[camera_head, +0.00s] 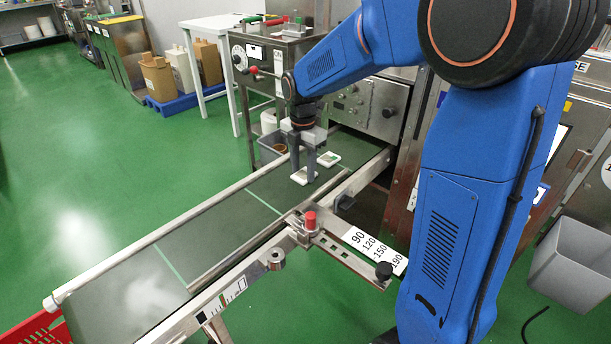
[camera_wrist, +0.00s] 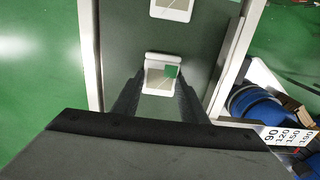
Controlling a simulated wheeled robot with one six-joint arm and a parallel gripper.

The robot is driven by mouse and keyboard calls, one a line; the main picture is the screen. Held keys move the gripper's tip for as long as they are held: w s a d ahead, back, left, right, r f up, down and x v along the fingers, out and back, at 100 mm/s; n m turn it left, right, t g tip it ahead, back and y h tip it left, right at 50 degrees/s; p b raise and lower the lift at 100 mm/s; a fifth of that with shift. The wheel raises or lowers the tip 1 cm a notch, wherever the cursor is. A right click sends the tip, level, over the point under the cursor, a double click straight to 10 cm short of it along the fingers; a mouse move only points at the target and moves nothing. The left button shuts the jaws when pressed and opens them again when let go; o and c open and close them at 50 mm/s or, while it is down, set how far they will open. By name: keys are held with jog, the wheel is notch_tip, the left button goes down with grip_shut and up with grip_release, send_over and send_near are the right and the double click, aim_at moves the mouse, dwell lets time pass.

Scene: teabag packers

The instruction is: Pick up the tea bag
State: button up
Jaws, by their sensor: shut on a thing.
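A flat white tea bag (camera_head: 300,177) lies at the dark conveyor belt (camera_head: 235,208), under and between the fingers of my gripper (camera_head: 303,176). In the wrist view the same tea bag (camera_wrist: 159,83) has a green tag and sits between the two dark fingers (camera_wrist: 158,100). My gripper is shut on this tea bag and points straight down. Whether the bag is clear of the belt cannot be told. A second white tea bag (camera_head: 329,158) lies further up the belt, towards the machine; it is partly cut off at the top of the wrist view (camera_wrist: 172,8).
Metal rails (camera_head: 155,240) run along the belt's sides. A red-topped knob (camera_head: 310,220) and a numbered label (camera_head: 376,249) stand at the near rail. The steel machine (camera_head: 370,105) is at the belt's far end. The lower belt is clear.

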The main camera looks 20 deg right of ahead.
aim_at(304, 175)
notch_tip(304, 175, up, 10)
dwell(0.8)
jog(key=shift+d, duration=0.15)
